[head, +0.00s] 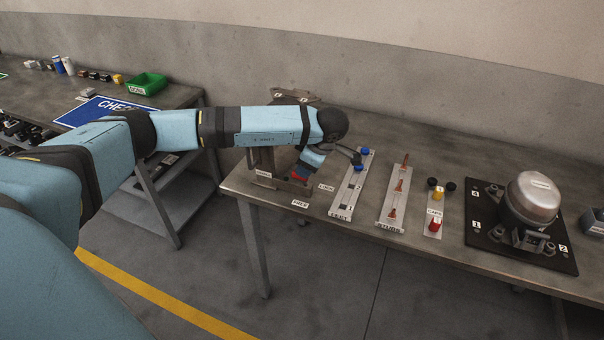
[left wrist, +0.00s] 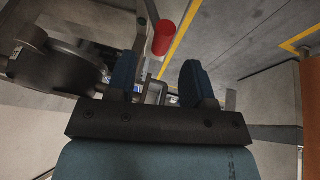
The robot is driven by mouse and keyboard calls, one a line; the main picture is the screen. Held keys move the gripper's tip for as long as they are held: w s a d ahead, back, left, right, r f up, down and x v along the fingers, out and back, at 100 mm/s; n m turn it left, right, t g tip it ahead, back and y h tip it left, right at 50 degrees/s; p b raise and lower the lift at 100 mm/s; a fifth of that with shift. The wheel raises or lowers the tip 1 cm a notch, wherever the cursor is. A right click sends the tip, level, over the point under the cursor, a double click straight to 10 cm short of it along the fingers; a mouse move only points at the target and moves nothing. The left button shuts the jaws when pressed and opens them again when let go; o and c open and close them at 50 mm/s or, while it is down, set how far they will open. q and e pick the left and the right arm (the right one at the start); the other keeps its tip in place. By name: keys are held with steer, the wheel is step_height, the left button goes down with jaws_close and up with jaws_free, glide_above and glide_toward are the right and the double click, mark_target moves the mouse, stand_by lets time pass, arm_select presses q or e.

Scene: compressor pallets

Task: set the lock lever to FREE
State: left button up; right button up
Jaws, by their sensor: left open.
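The lock lever's red grip (head: 299,180) shows low beside my left gripper (head: 304,172), near the table's front edge. The LOCK label (head: 326,187) lies to its right and the FREE label (head: 300,204) in front of it. In the left wrist view, the red grip (left wrist: 163,38) is just beyond the gap between the blue fingers of my left gripper (left wrist: 160,78). The fingers are apart and nothing is clamped between them. A grey metal bracket (left wrist: 156,88) shows behind the gap. My forearm and wrist hide much of the lock fixture. My right gripper is not in view.
Right of the gripper stand a rack with blue-topped pieces (head: 342,200), a STUDS tray (head: 391,210), a caps tray (head: 433,228) and a compressor (head: 535,197) on a black pallet (head: 485,245). A green bin (head: 147,84) stands on the left table.

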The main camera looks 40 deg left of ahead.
arm_select(q)
steer(key=v, duration=0.7)
steer(key=shift+r+b, duration=0.2)
steer(key=shift+b, duration=0.15)
steer(key=shift+d, duration=0.15)
